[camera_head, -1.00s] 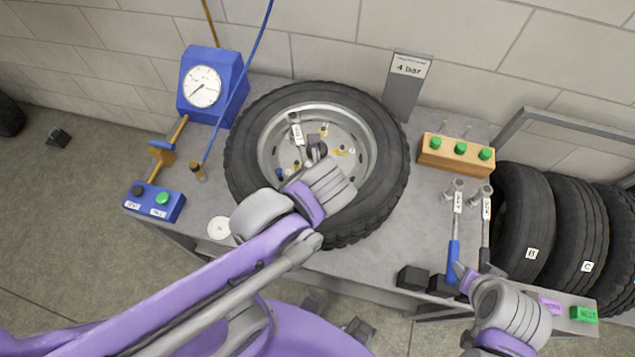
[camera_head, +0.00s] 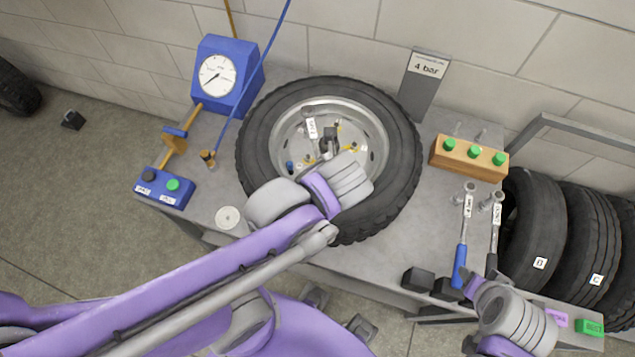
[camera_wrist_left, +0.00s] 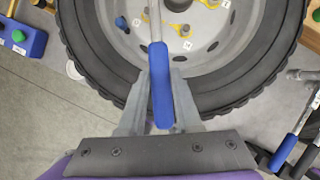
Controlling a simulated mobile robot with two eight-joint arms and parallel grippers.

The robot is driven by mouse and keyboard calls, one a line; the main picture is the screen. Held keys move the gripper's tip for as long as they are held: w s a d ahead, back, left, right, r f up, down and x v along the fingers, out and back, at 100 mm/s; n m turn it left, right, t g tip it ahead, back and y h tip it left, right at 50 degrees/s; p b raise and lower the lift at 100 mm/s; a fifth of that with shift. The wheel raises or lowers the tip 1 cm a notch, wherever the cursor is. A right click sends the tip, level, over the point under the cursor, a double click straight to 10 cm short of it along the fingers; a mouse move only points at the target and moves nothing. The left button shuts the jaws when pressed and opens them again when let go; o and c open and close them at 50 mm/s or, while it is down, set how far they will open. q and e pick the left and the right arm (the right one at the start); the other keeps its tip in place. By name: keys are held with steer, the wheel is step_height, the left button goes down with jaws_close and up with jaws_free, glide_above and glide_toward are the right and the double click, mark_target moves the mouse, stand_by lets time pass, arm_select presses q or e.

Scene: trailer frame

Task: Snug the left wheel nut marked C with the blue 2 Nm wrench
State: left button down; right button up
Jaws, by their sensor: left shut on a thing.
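The wheel, a black tyre (camera_head: 400,170) around a silver rim, lies flat on the grey bench. Small yellow nuts and white letter tags show inside the rim; I cannot make out which tag is C. My left gripper (camera_wrist_left: 161,100) is shut on the blue handle (camera_wrist_left: 161,85) of a wrench, over the near side of the tyre. Its steel shaft runs toward the rim's far side, and its white label (camera_head: 312,127) shows in the head view. The wrench's head on a nut is not clear. My right gripper (camera_head: 470,284) is near the bench's front right; its fingers are unclear.
Another blue-handled wrench (camera_head: 460,265) and a black-handled one (camera_head: 492,262) stand at the right of the bench. A wooden block with green knobs (camera_head: 470,160), a 4 bar sign (camera_head: 428,80), a blue gauge (camera_head: 225,75) and a blue button box (camera_head: 162,188) surround the wheel. Spare tyres (camera_head: 540,225) stand right.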

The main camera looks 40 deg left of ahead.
arm_select(q)
steer(key=shift+w+d+f+n, duration=0.1)
steer(key=shift+w+d+n, duration=0.25)
steer(key=shift+d, duration=0.2)
steer(key=shift+w+d+n+g+b, duration=0.15)
steer(key=shift+w+d+n+b, duration=0.25)
steer(key=shift+w, duration=0.15)
steer(key=shift+w+d+n+g+b, duration=0.15)
steer(key=shift+w+d+n+b, duration=0.2)
steer(key=shift+w, duration=0.2)
steer(key=shift+w+d+y, duration=0.25)
steer(key=shift+w+y, duration=0.05)
steer(key=shift+w, duration=0.05)
steer(key=w+d+n+g+b, duration=0.1)
steer(key=w+n+g, duration=0.3)
steer(key=w+n, duration=0.5)
steer(key=w+d, duration=0.1)
steer(key=w, duration=0.6)
steer(key=shift+w+d+y, duration=0.15)
steer(key=shift+d+y, duration=0.15)
steer(key=shift+d, duration=0.05)
arm_select(e)
steer(key=f, duration=0.2)
steer(key=s+f, duration=0.1)
steer(key=f, duration=0.1)
steer(key=shift+s, duration=0.15)
